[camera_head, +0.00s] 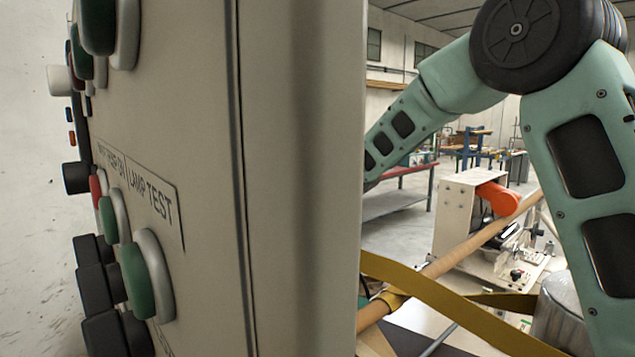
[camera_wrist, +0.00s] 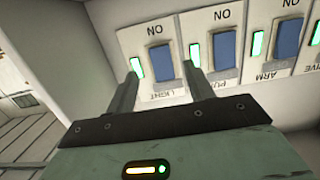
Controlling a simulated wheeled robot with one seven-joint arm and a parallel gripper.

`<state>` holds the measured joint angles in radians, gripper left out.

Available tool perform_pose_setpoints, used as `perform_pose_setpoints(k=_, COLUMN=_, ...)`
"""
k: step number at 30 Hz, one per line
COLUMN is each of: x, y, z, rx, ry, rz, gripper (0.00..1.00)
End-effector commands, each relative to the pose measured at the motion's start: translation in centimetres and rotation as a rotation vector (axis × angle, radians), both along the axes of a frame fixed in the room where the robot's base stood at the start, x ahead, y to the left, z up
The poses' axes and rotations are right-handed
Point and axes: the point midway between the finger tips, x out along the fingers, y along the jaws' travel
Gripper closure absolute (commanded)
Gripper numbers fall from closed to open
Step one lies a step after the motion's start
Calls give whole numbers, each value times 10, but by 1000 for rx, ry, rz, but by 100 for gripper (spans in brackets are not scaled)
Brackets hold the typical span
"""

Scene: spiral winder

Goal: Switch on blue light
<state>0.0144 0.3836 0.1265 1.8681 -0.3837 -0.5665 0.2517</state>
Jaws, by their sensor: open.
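In the wrist view, a blue rocker switch (camera_wrist: 161,62) sits on a white plate marked "LIGHT" and "ON", with the lettering upside down. A bright green indicator (camera_wrist: 136,67) is just left of it on that plate. My gripper (camera_wrist: 163,78) is open and empty, its two fingers pointing at the panel on either side of the blue switch. The left fingertip is near the green indicator; I cannot tell whether either finger touches the panel. In the head view my gripper and this switch are hidden behind the cabinet.
More blue switches (camera_wrist: 223,51) with green indicators continue rightward, one marked "ARM". In the head view, a large beige cabinet (camera_head: 300,180) with push buttons (camera_head: 147,275) fills the left. A yellow strap (camera_head: 450,305) and a wooden pole (camera_head: 470,245) lie at lower right.

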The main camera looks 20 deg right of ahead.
Motion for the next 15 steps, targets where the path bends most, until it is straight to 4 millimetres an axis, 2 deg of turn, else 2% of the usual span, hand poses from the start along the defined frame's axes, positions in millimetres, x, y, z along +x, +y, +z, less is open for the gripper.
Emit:
perform_pose_setpoints(k=3, x=-28, y=-10, z=3, rx=-1, ry=-1, rz=-2, gripper=47)
perform_pose_setpoints(k=9, x=-71, y=-24, z=11, rx=-2, ry=-2, rz=-2, gripper=47)
perform_pose_setpoints(k=15, x=-99, y=-33, z=15, rx=-1, ry=-1, rz=-1, gripper=47)
